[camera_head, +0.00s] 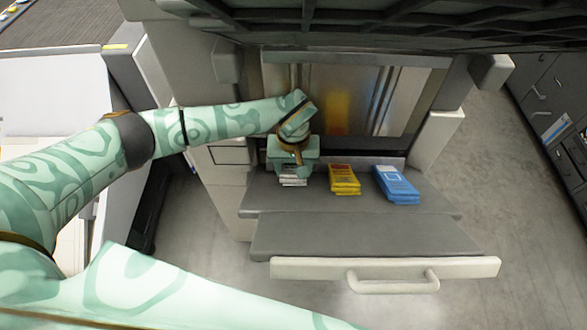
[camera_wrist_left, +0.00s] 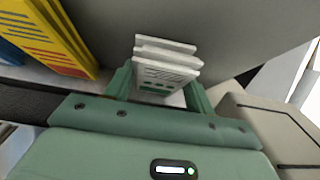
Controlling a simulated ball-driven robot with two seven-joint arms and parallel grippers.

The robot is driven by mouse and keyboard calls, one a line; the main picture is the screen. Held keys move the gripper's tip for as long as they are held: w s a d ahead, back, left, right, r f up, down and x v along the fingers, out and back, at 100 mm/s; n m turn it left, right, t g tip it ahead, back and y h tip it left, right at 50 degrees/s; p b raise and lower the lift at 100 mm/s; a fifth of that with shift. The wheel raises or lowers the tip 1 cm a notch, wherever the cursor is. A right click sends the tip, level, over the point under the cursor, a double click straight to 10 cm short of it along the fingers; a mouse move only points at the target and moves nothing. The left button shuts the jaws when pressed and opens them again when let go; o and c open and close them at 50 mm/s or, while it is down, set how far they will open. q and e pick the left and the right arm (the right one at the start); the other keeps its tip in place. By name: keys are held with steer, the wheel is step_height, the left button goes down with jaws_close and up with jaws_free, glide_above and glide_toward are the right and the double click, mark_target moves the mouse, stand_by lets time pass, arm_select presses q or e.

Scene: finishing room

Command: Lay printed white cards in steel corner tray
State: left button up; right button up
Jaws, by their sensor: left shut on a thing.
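A stack of printed white cards (camera_head: 292,178) lies at the left of a grey drawer-like shelf. My left gripper (camera_head: 293,174) is over that stack, with its fingers down around it. In the left wrist view the white cards (camera_wrist_left: 166,68) sit between the two green fingers of my left gripper (camera_wrist_left: 158,90), which is shut on them. I cannot tell whether the cards still touch the shelf. I cannot make out a steel corner tray in these views. My right gripper is not in view.
A yellow card stack (camera_head: 343,179) and a blue card stack (camera_head: 397,185) lie to the right on the grey shelf (camera_head: 365,237). The yellow stack also shows in the left wrist view (camera_wrist_left: 52,36). A white front with a handle (camera_head: 393,282) juts out below. A machine frame overhangs the back.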

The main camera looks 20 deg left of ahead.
arm_select(q)
step_height(320, 180, up, 7)
steer(key=shift+f+p, duration=0.2)
steer(key=shift+p, duration=0.35)
steer(key=w+d+b, duration=0.2)
steer(key=d, duration=0.6)
steer(key=w+d+b, duration=0.2)
steer(key=d, duration=0.7)
steer(key=shift+w+d, duration=0.2)
steer(key=shift+w, duration=0.05)
